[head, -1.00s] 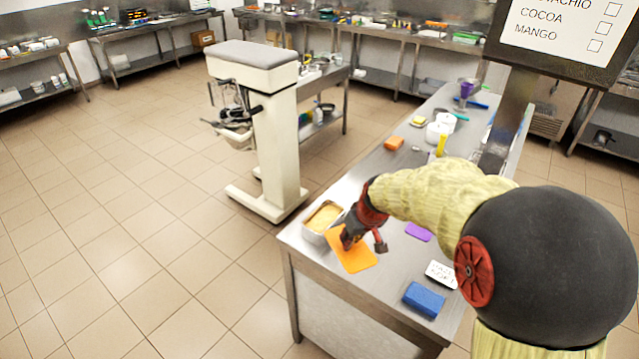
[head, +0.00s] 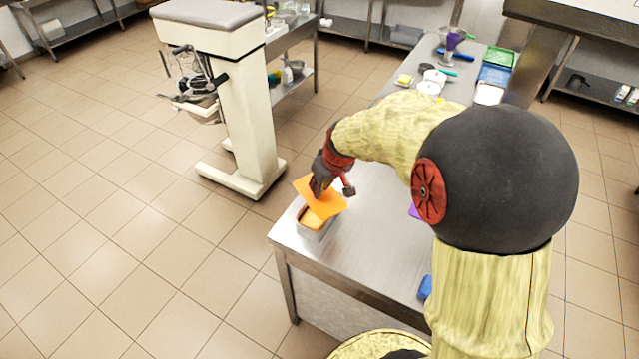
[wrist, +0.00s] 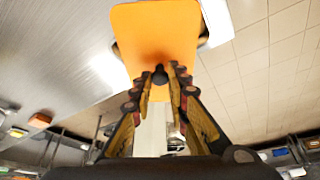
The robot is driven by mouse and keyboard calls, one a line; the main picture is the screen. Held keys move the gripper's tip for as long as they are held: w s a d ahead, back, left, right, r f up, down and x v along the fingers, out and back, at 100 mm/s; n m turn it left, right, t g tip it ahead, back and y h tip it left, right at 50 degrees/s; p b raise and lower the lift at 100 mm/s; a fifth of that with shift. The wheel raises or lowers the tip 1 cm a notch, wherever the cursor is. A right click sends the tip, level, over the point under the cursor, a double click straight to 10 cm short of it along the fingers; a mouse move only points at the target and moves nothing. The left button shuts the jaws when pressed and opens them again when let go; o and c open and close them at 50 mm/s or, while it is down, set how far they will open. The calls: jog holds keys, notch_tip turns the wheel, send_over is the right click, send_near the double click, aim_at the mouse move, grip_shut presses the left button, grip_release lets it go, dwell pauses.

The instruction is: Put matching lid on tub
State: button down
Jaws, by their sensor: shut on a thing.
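An orange lid (head: 322,200) is held by my gripper (head: 318,190) above the tub. The metal tub (head: 313,229) with yellow-orange contents stands near the table's left edge. The lid is raised and tilted over the tub's far part, and the tub's near part shows uncovered.
The steel table (head: 360,235) is bare around the tub. A purple lid (head: 414,212) and a blue block (head: 425,287) are partly behind my arm. White containers (head: 431,82) stand at the far end. A tall mixer machine (head: 240,100) stands on the floor at left.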

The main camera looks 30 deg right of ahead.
aim_at(322, 197)
jog(key=shift+f+b, duration=1.75)
jog(key=shift+f, duration=1)
jog(key=shift+f+b, duration=0.1)
jog(key=shift+b, duration=0.5)
dwell(0.3)
dwell(0.4)
jog(key=c, duration=1.6)
grip_release()
jog(key=shift+c, duration=0.2)
jog(key=shift+o, duration=0.5)
jog(key=o, duration=0.4)
